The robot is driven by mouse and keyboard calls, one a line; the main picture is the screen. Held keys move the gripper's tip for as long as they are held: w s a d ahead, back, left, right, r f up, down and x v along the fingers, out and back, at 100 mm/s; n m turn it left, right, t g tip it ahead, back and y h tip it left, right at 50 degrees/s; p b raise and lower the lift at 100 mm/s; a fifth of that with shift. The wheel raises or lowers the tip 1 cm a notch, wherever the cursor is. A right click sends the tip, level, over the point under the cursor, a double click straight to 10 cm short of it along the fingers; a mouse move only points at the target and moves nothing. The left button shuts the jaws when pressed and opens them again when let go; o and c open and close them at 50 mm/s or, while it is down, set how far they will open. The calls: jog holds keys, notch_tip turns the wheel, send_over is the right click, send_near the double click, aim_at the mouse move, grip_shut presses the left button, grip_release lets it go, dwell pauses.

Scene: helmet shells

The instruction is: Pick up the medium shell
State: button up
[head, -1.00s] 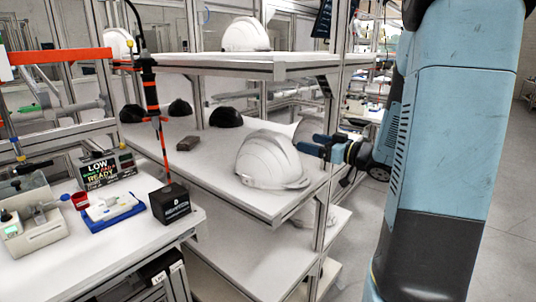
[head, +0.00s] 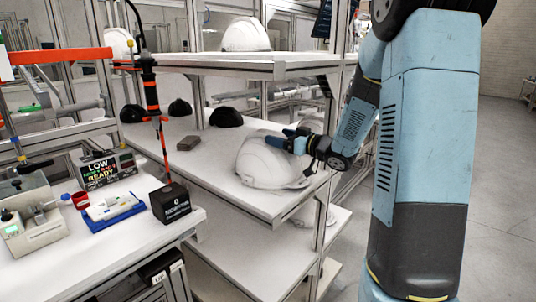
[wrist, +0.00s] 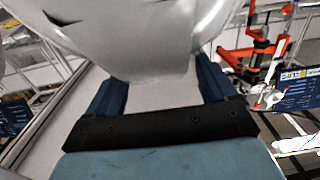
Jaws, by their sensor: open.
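A white helmet shell (head: 262,165) rests on the middle shelf, near its right end. Its right side is partly hidden by my gripper (head: 296,142), which reaches in from the right at its upper right side. In the wrist view, the white shell (wrist: 150,45) fills the top middle, and its lower part shows between and beyond my two blue fingers. My gripper (wrist: 160,90) is open with nothing clamped. I cannot tell whether a finger touches the shell.
Another white shell (head: 246,34) stands on the upper shelf (head: 240,60). Several black shells (head: 226,117) sit farther back on the middle shelf, with a small grey-brown block (head: 188,143). A post (head: 333,110) stands close behind my gripper. A workbench (head: 105,235) with tools is at left.

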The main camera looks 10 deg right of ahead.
jog(key=shift+x, duration=0.8)
grip_shut()
